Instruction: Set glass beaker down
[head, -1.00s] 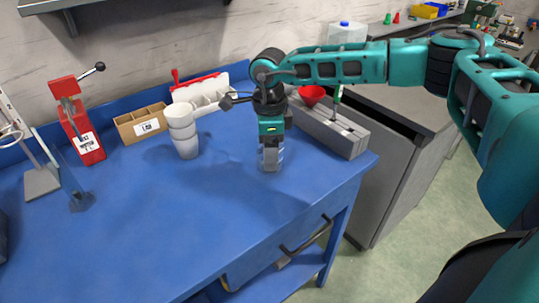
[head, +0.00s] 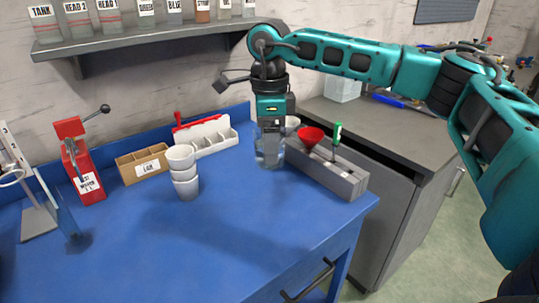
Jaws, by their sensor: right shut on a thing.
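The clear glass beaker (head: 270,157) hangs below my right gripper (head: 271,137), which points down and is shut on it. Beaker and gripper are over the back right part of the blue table (head: 235,232), just left of the grey rack. The beaker is see-through, so I cannot tell whether its bottom touches the table. My left gripper is not in view.
The grey rack (head: 338,183) holds a red funnel (head: 310,136) and a green-topped item. Stacked white cups (head: 183,172), a cardboard box (head: 142,167), a white bin (head: 205,137) and a red press (head: 80,165) stand leftward. The table's front middle is clear.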

